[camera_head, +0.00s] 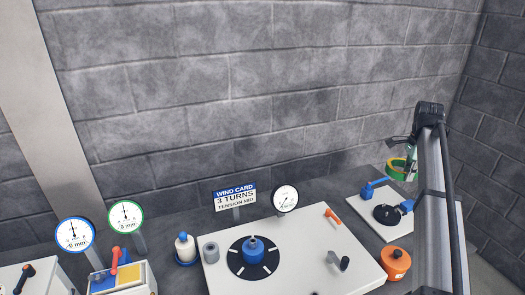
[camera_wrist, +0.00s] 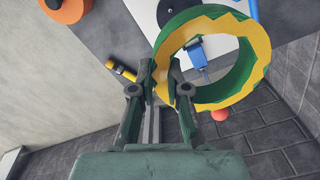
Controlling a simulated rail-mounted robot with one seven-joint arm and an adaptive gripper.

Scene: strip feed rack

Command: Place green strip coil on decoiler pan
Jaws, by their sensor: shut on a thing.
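My gripper (camera_wrist: 162,70) is shut on the wall of the green strip coil (camera_wrist: 257,78), a wide ring with yellow on its jagged edge and inside. In the head view the coil (camera_head: 395,170) is held up at the right, above the small white plate, with my gripper (camera_head: 411,163) partly hidden by my arm. A black disc with white radial marks and a blue hub (camera_head: 253,246) lies on the large white panel; it looks like the decoiler pan and is empty. A smaller black disc (camera_head: 386,214) sits on the right plate.
An orange roll (camera_head: 396,262) stands at the panel's right edge. Blue clamps (camera_wrist: 197,55) show beneath the coil. Dials stand at the left. The brick wall is behind.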

